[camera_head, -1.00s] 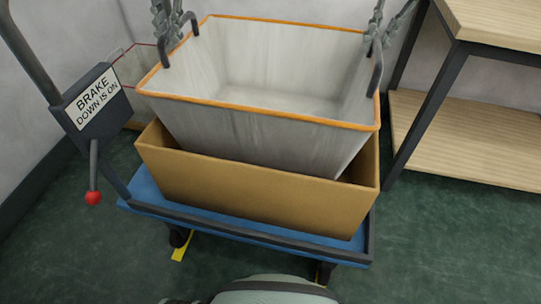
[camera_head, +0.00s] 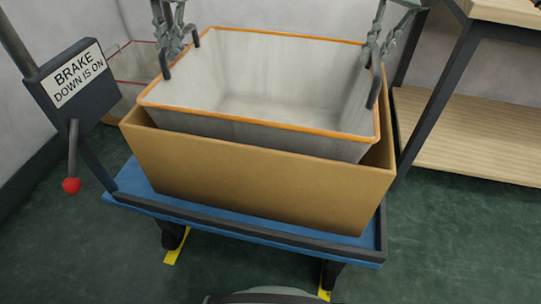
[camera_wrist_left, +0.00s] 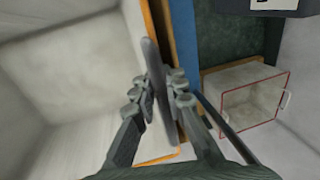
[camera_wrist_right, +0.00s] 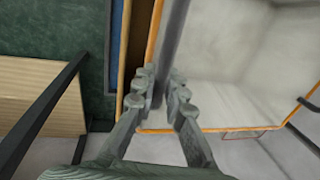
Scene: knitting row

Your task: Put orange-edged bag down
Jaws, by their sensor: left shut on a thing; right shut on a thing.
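The orange-edged bag (camera_head: 250,131) is a pale grey, open-topped bag, empty inside. It sits partly inside a brown box (camera_head: 250,190) on a blue cart (camera_head: 240,226), its rim above the box's edge. I cannot see whether its bottom touches the box floor. My left gripper (camera_head: 172,46) is shut on the bag's left dark handle (camera_wrist_left: 153,85). My right gripper (camera_head: 374,54) is shut on its right dark handle (camera_wrist_right: 170,45). The bag's orange rim also shows in the right wrist view (camera_wrist_right: 153,35).
A red-edged bag (camera_head: 132,72) stands behind the cart at left. A sign reading "BRAKE DOWN IS ON" (camera_head: 76,77) and a red-knobbed lever (camera_head: 72,185) are at the cart's left. A wooden shelf unit (camera_head: 470,135) stands close on the right.

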